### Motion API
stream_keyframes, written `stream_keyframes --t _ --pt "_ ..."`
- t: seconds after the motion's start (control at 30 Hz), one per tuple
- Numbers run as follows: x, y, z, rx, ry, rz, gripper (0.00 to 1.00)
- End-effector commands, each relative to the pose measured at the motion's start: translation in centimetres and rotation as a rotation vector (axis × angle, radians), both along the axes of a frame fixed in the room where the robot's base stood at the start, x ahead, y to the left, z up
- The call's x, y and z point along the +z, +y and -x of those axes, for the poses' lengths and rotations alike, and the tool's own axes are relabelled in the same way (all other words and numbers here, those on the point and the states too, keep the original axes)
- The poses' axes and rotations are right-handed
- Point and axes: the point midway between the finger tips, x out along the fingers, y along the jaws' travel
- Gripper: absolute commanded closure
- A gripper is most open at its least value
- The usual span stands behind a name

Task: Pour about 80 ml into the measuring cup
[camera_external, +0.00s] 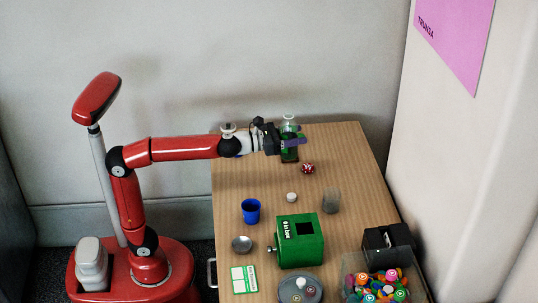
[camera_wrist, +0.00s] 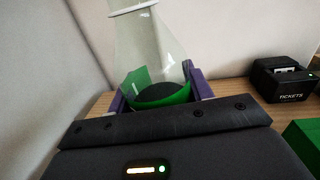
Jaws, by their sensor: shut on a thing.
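My gripper (camera_external: 292,141) is at the far end of the table and is shut on a clear glass flask (camera_external: 289,122) with green in its lower part. In the wrist view the flask (camera_wrist: 140,45) stands between the purple fingers (camera_wrist: 160,95), with its neck running out of the top of the picture. The green (camera_wrist: 165,95) lies around a dark patch low in the glass. The flask looks about upright; whether its base touches the table I cannot tell. A clear grey cup (camera_external: 331,200), which looks like the measuring cup, stands at the table's middle right. Its marks are too small to read.
On the table (camera_external: 235,160) are a blue cup (camera_external: 251,211), a metal bowl (camera_external: 242,244), a white round thing (camera_external: 291,197), a small red thing (camera_external: 308,168) and a green box (camera_external: 300,252). A black ticket box (camera_wrist: 285,80) stands at the right. The left far table is clear.

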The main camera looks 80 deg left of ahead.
Motion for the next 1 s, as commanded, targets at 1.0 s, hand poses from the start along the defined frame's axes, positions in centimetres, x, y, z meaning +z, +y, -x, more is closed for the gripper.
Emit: stream_keyframes --t 1.0 --pt "-10.1 -15.0 -3.4 -0.971 0.011 -0.030 0.78"
